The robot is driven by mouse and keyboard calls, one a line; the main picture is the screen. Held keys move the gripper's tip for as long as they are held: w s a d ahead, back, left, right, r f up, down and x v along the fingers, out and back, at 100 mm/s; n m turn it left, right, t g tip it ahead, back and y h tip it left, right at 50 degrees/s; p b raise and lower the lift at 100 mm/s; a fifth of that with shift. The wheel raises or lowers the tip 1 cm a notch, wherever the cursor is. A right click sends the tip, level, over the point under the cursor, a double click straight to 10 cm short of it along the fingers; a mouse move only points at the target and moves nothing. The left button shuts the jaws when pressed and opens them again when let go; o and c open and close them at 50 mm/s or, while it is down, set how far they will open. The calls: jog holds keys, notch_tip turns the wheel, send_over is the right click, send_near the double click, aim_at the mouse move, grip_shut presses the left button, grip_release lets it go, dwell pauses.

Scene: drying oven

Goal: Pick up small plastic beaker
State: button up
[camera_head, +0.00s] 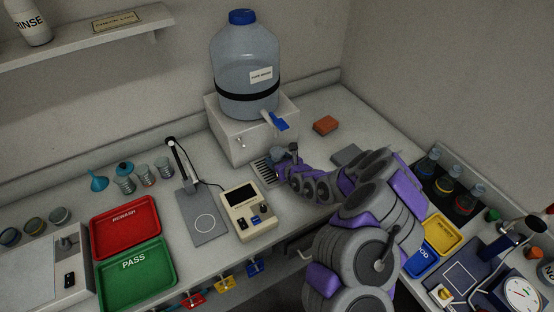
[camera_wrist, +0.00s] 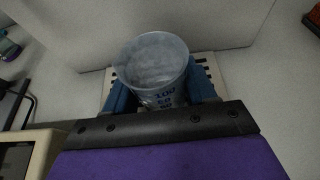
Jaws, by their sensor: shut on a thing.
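The small plastic beaker (camera_wrist: 158,60) is a translucent grey cup with dark printed graduations, seen from above in the wrist view. My gripper (camera_wrist: 161,92) has its blue fingers on both sides of it and is shut on it. The beaker looks roughly upright over a slotted drain grate (camera_wrist: 205,68); I cannot tell whether it touches the grate. In the head view my gripper (camera_head: 284,160) is by the grate (camera_head: 264,173), below the blue tap of the water carboy. The beaker is hard to make out there. I cannot tell whether it holds liquid.
The water carboy (camera_head: 245,75) stands on a white block (camera_head: 238,140) just behind my gripper. A beige meter (camera_head: 248,211) and a grey stand (camera_head: 205,218) are to the left. Red (camera_head: 127,225) and green trays (camera_head: 136,275) lie further left. An orange block (camera_head: 325,125) lies at the back.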

aim_at(274, 150)
jog(key=shift+r, duration=0.15)
jog(key=shift+r+p, duration=0.8)
jog(key=shift+r, duration=1)
jog(key=shift+s+d+f+p, duration=0.15)
jog(key=shift+s+p, duration=0.15)
jog(key=shift+s, duration=0.3)
jog(key=shift+s+d+r+p, duration=0.25)
jog(key=shift+s+d+p, duration=0.4)
jog(key=shift+s+p, duration=1.15)
jog(key=shift+s+d+r+p, duration=0.2)
jog(key=shift+s+d+p, duration=0.5)
jog(key=shift+s, duration=2.2)
jog(key=shift+s+d+r+p, duration=0.25)
jog(key=shift+s+d+p, duration=0.35)
jog(key=shift+s+p, duration=1.2)
jog(key=shift+s+b, duration=0.5)
jog(key=shift+s, duration=0.1)
jog(key=shift+w+f, duration=0.1)
